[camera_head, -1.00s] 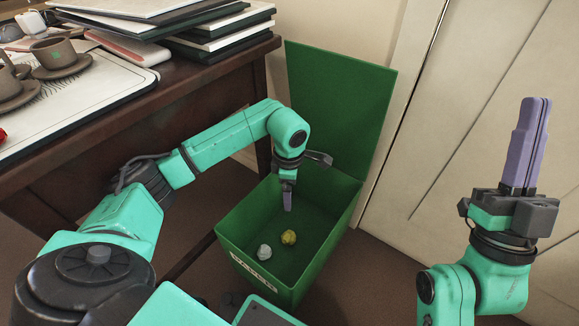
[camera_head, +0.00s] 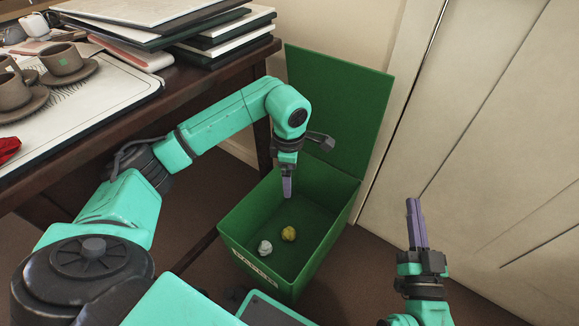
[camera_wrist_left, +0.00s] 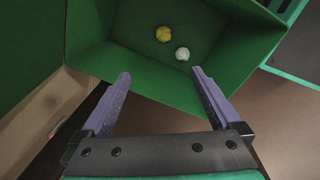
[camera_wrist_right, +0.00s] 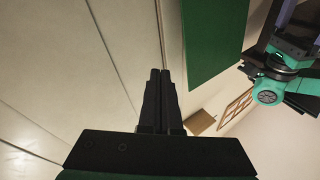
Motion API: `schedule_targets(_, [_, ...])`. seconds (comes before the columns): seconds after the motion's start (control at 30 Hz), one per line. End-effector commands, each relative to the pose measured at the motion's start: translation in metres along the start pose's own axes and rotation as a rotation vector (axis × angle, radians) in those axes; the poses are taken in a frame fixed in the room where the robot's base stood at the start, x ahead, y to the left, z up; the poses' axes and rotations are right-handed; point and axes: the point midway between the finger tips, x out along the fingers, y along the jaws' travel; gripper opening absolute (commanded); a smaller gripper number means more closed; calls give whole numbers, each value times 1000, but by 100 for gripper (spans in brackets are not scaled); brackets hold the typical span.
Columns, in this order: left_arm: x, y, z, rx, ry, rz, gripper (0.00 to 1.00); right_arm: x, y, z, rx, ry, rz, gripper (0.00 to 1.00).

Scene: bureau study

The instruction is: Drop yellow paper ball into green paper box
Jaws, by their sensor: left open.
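The green paper box (camera_head: 231,243) stands open on the floor beside the desk, its lid raised against the wall. The yellow paper ball (camera_head: 289,233) lies on the box floor next to a white paper ball (camera_head: 265,247). Both balls also show inside the box in the left wrist view, the yellow one (camera_wrist_left: 163,34) beside the white one (camera_wrist_left: 182,54). My left gripper (camera_head: 287,194) points down over the box, open and empty, with its fingers (camera_wrist_left: 160,80) spread apart. My right gripper (camera_head: 412,202) points up at the right, its fingers (camera_wrist_right: 160,72) together with nothing visible between them.
The dark wooden desk (camera_head: 120,128) at the left carries cups on saucers (camera_head: 68,62) and stacked books (camera_head: 225,40). A pale panelled door (camera_head: 480,130) fills the right side. Some brown floor is bare around the box.

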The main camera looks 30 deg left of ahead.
Motion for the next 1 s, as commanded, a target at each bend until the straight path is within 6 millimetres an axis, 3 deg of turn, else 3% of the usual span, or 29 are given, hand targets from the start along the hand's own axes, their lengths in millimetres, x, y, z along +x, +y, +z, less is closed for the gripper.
schedule_targets(0.2, [-14,0,0,0,1,0,98,-27,-1,49,43,-155,21,0])
schedule_targets(0.4, [-21,0,0,0,0,0,98,-47,-3,76,69,-244,32,0])
schedule_targets(1.0, [-22,0,0,0,0,0,98,-50,-3,81,73,-259,34,0])
